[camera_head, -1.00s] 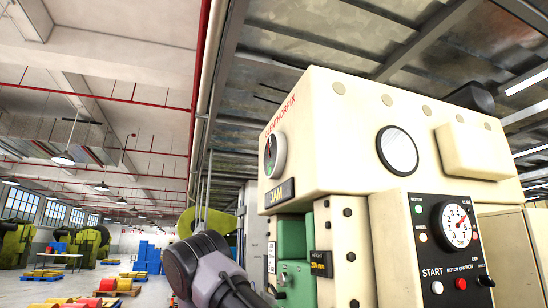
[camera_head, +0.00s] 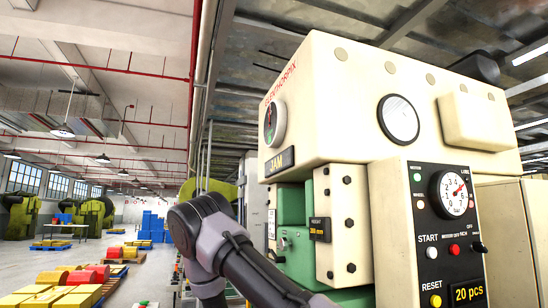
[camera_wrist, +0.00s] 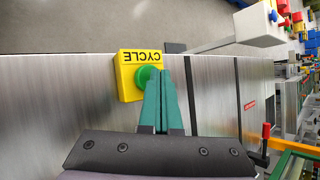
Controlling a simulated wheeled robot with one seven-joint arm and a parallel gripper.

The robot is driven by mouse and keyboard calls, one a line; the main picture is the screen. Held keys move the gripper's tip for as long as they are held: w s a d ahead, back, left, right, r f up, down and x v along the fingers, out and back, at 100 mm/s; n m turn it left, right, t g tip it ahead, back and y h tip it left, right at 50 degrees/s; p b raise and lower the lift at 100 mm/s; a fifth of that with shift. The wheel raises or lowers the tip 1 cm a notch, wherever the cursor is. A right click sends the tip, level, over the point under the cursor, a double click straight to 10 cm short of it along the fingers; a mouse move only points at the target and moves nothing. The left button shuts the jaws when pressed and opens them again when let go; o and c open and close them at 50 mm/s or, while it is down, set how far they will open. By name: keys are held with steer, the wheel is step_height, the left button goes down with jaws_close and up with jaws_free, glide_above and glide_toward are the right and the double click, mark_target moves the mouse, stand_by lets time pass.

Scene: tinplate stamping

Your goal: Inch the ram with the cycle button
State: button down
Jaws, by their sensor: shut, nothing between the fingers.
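The yellow CYCLE box (camera_wrist: 129,86) with its round green button (camera_wrist: 147,76) is in the wrist view, on a brushed metal surface. My gripper (camera_wrist: 164,70) is shut and empty, its green fingers beside and partly over the button. I cannot tell whether the tips touch it. The cream press (camera_head: 330,110) fills the right of the head view, with a JAM plate (camera_head: 277,163) and a dial (camera_head: 273,124). The green part (camera_head: 292,206), apparently the ram, shows between the guides.
A grey-white box on an arm (camera_wrist: 258,23) stands beyond my fingers.

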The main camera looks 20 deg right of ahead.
steer(key=shift+r, duration=0.5)
steer(key=shift+r, duration=2.5)
steer(key=s+d+r+n+g+y, duration=0.15)
steer(key=s+r+n, duration=0.35)
steer(key=r, duration=0.7)
steer(key=s+d+r+n+g+y, duration=0.1)
steer(key=s+d+r+n+y, duration=0.15)
steer(key=s+r, duration=0.8)
steer(key=s+d+r+n+t+h, duration=0.1)
steer(key=s+d+r+n+h, duration=0.2)
steer(key=s+d, duration=0.4)
steer(key=s+d+r+n+t+h, duration=0.2)
steer(key=s+d+r+n+h, duration=0.2)
steer(key=s+d+r, duration=0.4)
steer(key=shift+s+d+r+h, duration=0.15)
steer(key=shift+d+r+h, duration=0.15)
steer(key=shift+d+h, duration=0.45)
